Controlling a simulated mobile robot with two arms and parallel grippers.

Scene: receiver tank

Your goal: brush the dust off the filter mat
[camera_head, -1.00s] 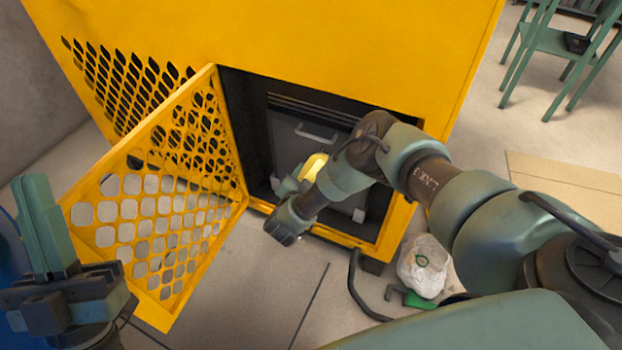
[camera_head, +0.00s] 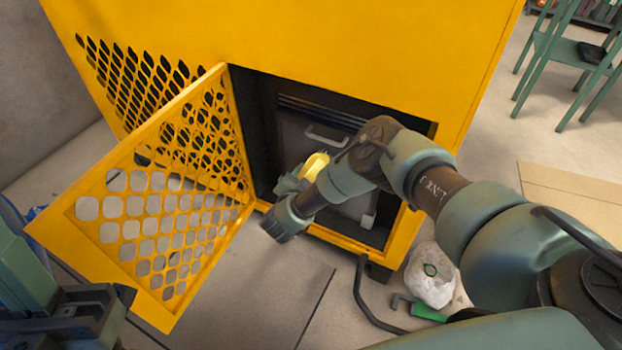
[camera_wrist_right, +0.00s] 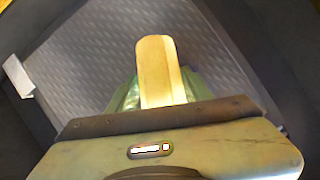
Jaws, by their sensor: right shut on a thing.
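The filter mat (camera_head: 296,148) is the grey panel inside the open yellow cabinet. In the right wrist view its ribbed grey surface (camera_wrist_right: 88,62) fills the background. My right gripper (camera_head: 298,183) is inside the cabinet opening, shut on a yellow brush (camera_head: 315,166). The brush (camera_wrist_right: 155,70) points away from the wrist, over the mat. I cannot tell whether its bristles touch the mat, and no dust can be made out. My left gripper (camera_head: 30,268) is at the lower left, partly cut off by the frame, with no object visible in it.
The yellow mesh door (camera_head: 150,200) stands open to the left. The cabinet frame (camera_head: 345,246) borders the opening closely around my right arm. A white bag (camera_head: 430,274), a dark bent hook-like bar (camera_head: 366,300) and a green-handled tool (camera_head: 420,309) lie on the floor at right.

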